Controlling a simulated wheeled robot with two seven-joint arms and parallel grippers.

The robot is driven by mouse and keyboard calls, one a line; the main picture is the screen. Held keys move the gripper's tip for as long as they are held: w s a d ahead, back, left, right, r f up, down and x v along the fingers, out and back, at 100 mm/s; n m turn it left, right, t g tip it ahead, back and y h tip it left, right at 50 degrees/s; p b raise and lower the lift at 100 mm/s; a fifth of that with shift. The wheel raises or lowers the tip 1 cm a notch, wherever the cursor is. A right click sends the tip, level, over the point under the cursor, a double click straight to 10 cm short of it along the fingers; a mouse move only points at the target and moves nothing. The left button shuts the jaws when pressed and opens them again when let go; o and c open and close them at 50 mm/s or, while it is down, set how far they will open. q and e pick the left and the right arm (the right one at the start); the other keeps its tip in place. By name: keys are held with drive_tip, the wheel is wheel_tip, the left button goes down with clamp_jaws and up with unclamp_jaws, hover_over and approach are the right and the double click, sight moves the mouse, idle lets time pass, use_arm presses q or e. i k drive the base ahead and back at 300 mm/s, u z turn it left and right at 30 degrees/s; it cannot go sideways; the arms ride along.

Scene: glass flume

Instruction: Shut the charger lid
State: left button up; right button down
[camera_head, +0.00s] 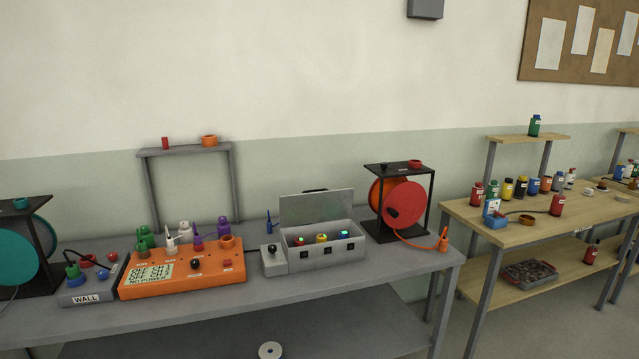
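The charger is a grey box (325,255) on the grey bench, right of the orange unit. Its lid (317,206) stands up, open, along the back edge, with a dark handle at its top. Inside the box are several small things with coloured tops, among them a yellow one (321,238) and ones with green lights. A small grey block with a black knob (273,255) adjoins the box on its left. Neither of my grippers shows in the head view.
An orange unit (215,274) with a text display, knob and several coloured connectors stands left of the charger. A black-framed reel with a red disc (404,205) stands close on its right, its orange cable ending near the bench edge. A small grey shelf (185,150) rises behind. The bench strip (290,291) before the charger is clear.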

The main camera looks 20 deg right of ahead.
sight(322, 205)
drive_tip(key=u, duration=0.65)
drive_tip(key=k, duration=0.15)
drive_tip(key=z, duration=1.55)
drive_tip(key=i, duration=1.05)
drive_tip(key=u, duration=0.2)
